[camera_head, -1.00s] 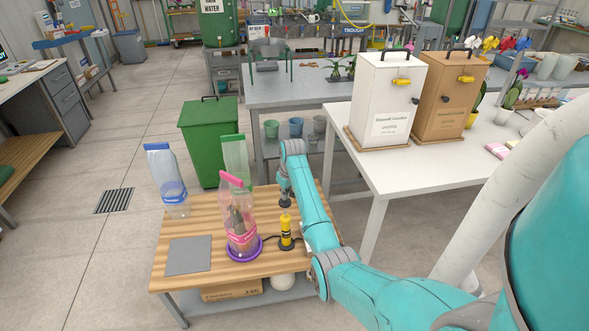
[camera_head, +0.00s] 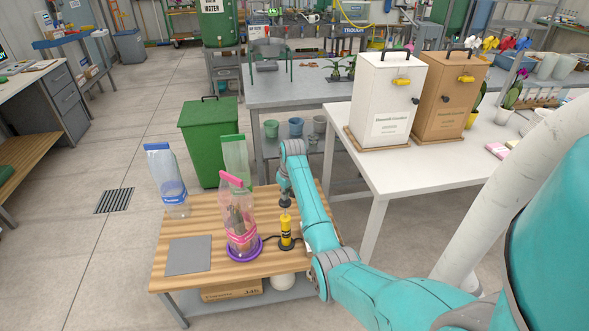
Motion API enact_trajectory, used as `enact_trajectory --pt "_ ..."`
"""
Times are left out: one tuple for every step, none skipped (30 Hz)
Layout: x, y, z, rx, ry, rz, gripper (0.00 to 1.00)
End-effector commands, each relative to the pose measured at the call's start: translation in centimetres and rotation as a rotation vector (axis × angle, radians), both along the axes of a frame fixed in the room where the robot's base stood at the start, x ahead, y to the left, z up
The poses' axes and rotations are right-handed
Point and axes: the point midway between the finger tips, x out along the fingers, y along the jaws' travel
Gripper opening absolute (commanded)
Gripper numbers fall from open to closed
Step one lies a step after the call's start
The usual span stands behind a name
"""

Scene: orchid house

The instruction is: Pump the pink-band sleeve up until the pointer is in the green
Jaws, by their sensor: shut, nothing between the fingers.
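The clear sleeve with the pink band (camera_head: 241,238) and a pink top clip (camera_head: 236,181) stands on a purple round base (camera_head: 243,254) on the slatted wooden bench. A dark shape shows inside it. A yellow and black hand pump (camera_head: 286,232) stands upright just right of it, with a dark hose toward the base. My gripper (camera_head: 285,203) points down directly over the pump and is shut with nothing in it. Its tip is at or just above the pump's top; contact cannot be told. I cannot make out a pointer or a green zone.
A blue-band sleeve (camera_head: 173,197) stands at the back left of the bench, and a green-clipped one (camera_head: 236,158) behind the pink one. A grey plate (camera_head: 188,255) lies front left. A white table (camera_head: 440,168) with two cabinets stands at right.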

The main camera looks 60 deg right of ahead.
Motion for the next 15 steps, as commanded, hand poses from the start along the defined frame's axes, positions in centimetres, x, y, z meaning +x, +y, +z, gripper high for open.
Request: enact_trajectory --pt "0.0 0.0 -0.3 0.000 0.000 0.000 0.00" --pt "0.0 0.0 -0.4 0.000 0.000 0.000 0.00" --pt "0.0 0.0 -0.6 0.000 0.001 0.000 0.00" --pt "0.0 0.0 -0.8 0.001 0.001 0.000 0.00" --pt "0.0 0.0 -1.0 0.001 0.001 0.000 0.00" --pt "0.0 0.0 -1.2 0.002 0.002 0.000 0.00" --pt "0.0 0.0 -1.3 0.001 0.001 0.000 0.00" --pt "0.0 0.0 -1.5 0.000 0.001 0.000 0.00" --pt "0.0 0.0 -1.7 0.000 0.001 0.000 0.00" --pt "0.0 0.0 -1.8 0.000 0.001 0.000 0.00" --pt "0.0 0.0 -2.0 0.000 0.001 0.000 0.00" --pt "0.0 0.0 -2.2 0.000 0.001 0.000 0.00" --pt "0.0 0.0 -2.3 0.000 0.001 0.000 0.00" --pt "0.0 0.0 -2.5 0.001 0.001 0.000 0.00" --pt "0.0 0.0 -2.7 0.001 0.001 0.000 0.00"
